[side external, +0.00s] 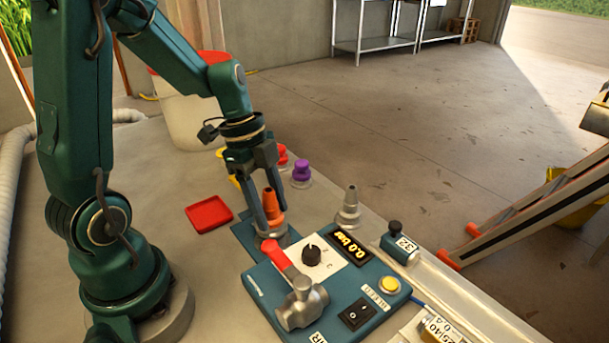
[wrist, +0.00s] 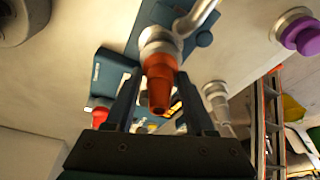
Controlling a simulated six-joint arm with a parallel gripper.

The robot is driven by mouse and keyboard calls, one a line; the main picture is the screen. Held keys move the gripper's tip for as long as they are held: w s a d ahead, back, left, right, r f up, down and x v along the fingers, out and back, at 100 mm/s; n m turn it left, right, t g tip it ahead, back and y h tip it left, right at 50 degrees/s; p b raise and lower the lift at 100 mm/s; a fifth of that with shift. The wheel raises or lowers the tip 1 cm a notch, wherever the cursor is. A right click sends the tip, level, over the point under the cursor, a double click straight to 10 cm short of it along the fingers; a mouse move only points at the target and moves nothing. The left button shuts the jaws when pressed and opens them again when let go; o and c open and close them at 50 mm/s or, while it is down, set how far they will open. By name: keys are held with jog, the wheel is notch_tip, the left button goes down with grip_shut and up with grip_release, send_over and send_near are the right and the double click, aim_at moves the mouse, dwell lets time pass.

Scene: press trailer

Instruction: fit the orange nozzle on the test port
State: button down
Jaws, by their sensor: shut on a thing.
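The orange nozzle (side external: 271,202) stands upright between the fingers of my gripper (side external: 268,214), narrow end up. My gripper is shut on it. The test port (side external: 268,239) is a metal fitting directly under the nozzle, at the far left end of the blue test unit. In the wrist view the orange nozzle (wrist: 159,80) lies between my two fingers, its wide end lined up with the metal port (wrist: 160,42). The nozzle's lower end is at or very near the port. I cannot tell whether it is seated, as the fingers partly hide the joint.
The blue unit (side external: 325,325) carries a red-handled valve (side external: 284,262), a knob and a display reading 0.0 bar. A grey nozzle (side external: 348,208) stands to the right. Purple (side external: 302,172) and red (side external: 282,156) nozzles stand behind. A red tray (side external: 209,214) lies left.

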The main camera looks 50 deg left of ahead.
jog(key=shift+f, duration=0.35)
jog(key=c, duration=0.5)
grip_release()
jog(key=shift+r, duration=0.1)
jog(key=v, duration=1)
jog(key=shift+s+a+r, duration=0.1)
jog(key=shift+r, duration=0.3)
jog(key=shift+r, duration=0.1)
jog(key=shift+r, duration=4.4)
